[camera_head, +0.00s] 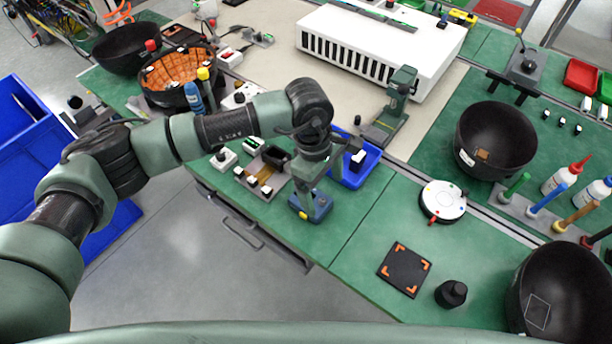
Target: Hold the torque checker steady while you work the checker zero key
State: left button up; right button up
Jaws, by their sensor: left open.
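My left arm comes in from the left and bends down at the wrist. My left gripper (308,188) points down over a small blue device with a yellow part (312,209), near the front edge of the green bench; it looks like the torque checker, but I cannot be sure. The gripper is open. It hides the device's top and back, so I cannot tell whether the fingers touch it. I cannot make out the zero key. My right gripper is not in view.
A blue tray (372,168) stands just behind the device, with small parts in a holder (262,190) at its left. A white round dial plate (442,202), a black square pad (404,270) and black bowls (494,128) are to the right. Green bench between is clear.

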aim_at(303, 216)
pick_arm(q)
jog(key=shift+t+y, duration=0.4)
jog(key=shift+y, duration=0.4)
jog(key=w+a, duration=0.2)
jog(key=a, duration=0.1)
jog(key=shift+w+a+r, duration=0.1)
jog(key=shift+a+r, duration=0.05)
jog(key=shift+a, duration=0.15)
jog(key=shift+w+a, duration=0.1)
jog(key=shift+a, duration=0.05)
notch_tip(303, 216, down, 8)
jog(key=shift+r+p, duration=0.1)
jog(key=shift+p, duration=1)
jog(key=c, duration=1.8)
jog(key=shift+o, duration=0.2)
